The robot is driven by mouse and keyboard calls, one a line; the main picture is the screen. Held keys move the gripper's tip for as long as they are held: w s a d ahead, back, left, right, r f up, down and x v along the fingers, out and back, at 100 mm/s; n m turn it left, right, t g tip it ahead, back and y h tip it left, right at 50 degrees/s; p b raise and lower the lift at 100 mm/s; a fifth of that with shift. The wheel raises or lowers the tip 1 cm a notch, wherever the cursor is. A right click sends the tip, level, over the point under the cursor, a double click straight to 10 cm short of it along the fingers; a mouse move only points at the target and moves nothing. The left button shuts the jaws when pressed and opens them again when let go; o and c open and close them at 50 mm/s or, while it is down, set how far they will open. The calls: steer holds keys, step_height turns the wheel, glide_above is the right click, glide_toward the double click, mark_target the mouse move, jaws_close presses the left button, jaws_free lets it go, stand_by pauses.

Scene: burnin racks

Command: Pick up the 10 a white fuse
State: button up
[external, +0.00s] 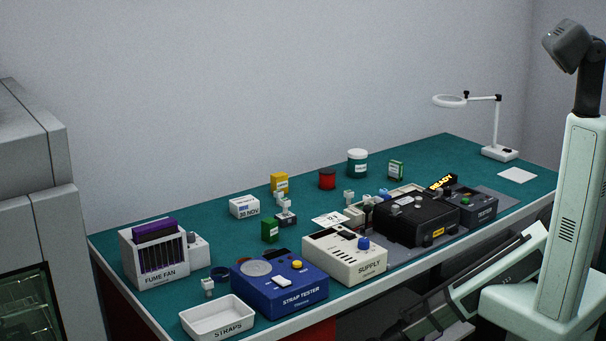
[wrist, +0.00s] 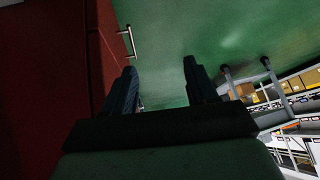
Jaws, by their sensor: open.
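No fuse can be told apart by its rating; the labels are too small to read. Several small white-topped pieces stand on the bench in the external view: a white piece (external: 208,285) near the front left, a white piece on a dark base (external: 285,213) in the middle, and a white piece (external: 349,196) behind the black box. My gripper (wrist: 160,66) shows in the wrist view with its two dark fingers apart and nothing between them. It faces a plain green surface (wrist: 225,30); no fuse shows there. In the external view I cannot make out the gripper.
The green bench (external: 130,240) holds a FUME FAN unit (external: 160,270), blue STRAP TESTER (external: 280,290), white SUPPLY box (external: 345,265), STRAPS tray (external: 217,320), black box (external: 415,220) and magnifier lamp (external: 497,130). A red panel (wrist: 60,80) with a metal handle (wrist: 127,42) is left in the wrist view.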

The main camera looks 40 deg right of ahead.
steer(key=s+a+r+n+h, duration=0.1)
steer(key=s+a+r+n, duration=0.25)
steer(key=a+r, duration=0.4)
steer(key=s+a+r+n+h, duration=0.15)
steer(key=s+a+r, duration=0.3)
steer(key=a, duration=0.65)
step_height(320, 180, up, 46)
steer(key=m+t+h, duration=0.3)
steer(key=m+h, duration=0.1)
steer(key=m, duration=0.4)
glide_above(207, 280)
step_height(207, 280, down, 14)
steer(key=shift+r, duration=0.2)
steer(key=shift+c, duration=0.2)
